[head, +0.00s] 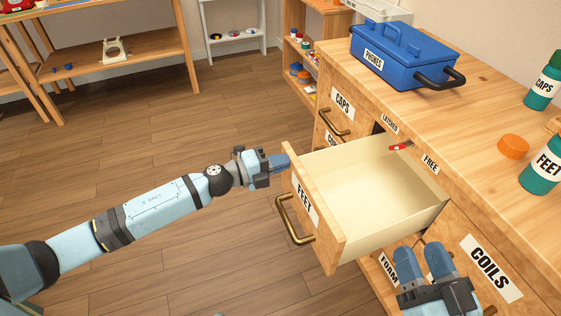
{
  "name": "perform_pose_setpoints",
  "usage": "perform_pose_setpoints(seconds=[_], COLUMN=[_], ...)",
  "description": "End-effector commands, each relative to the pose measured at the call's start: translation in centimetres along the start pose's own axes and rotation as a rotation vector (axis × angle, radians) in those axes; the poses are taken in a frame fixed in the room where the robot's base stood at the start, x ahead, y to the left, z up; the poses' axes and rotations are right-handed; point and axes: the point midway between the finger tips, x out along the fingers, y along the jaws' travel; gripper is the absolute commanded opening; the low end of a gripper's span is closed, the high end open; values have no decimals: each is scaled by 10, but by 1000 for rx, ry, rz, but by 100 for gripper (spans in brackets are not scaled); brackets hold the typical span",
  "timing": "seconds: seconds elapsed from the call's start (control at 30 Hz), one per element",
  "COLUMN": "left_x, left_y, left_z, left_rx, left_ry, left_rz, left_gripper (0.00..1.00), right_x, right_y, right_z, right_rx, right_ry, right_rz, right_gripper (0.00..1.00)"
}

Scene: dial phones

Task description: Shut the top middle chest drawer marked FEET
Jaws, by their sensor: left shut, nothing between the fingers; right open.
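The chest drawer marked FEET (304,198) is pulled well out of the wooden chest, and its pale inside looks empty. Its brass handle (291,220) is on the front face. My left gripper (284,161) is shut, with its fingertips at the far top corner of the drawer front; I cannot tell whether they touch it. My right gripper (424,261) is open and empty at the near side of the drawer, in front of the lower chest front. The opening behind the drawer shows only in part.
A blue PHONES box (404,54), an orange cap (513,146) and green bottles marked CAPS (545,82) and FEET (544,165) stand on the chest top. A red latch (399,147) sits by the LATCHED and FREE labels.

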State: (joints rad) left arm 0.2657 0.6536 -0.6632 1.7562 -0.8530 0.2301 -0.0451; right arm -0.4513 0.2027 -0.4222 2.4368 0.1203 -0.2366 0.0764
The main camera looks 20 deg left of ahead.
Motion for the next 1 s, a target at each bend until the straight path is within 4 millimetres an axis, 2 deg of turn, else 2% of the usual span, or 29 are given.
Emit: perform_pose_setpoints(seconds=[0.17, 0.27, 0.37, 0.53, 0.7, 0.9, 1.0], left_x=[17, 38, 65, 119, 169, 214, 229], left_y=[-3, -5, -5, -4, -1, 0, 1], left_z=[0, 0, -1, -1, -1, -1, -1], left_rx=[-1, 0, -2, -1, -1, 1, 0], left_ry=[0, 0, 1, 1, 1, 1, 1], left_rz=[-2, -3, -3, -3, -3, -2, -1], left_gripper=[0, 0, 0, 0, 0, 0, 0], right_x=[1, 1, 0, -2, -2, 0, 0], right_y=[-1, -2, -3, 5, 5, 0, -3], right_z=[-9, -17, -23, -8, -5, -14, -20], right_rx=[-4, -8, -11, -20, -20, -12, -7], right_ry=[16, 49, 66, -9, -7, 50, 79], right_rz=[0, 1, 7, 36, 35, 13, 2], right_gripper=[50, 50, 50, 50, 50, 50, 50])
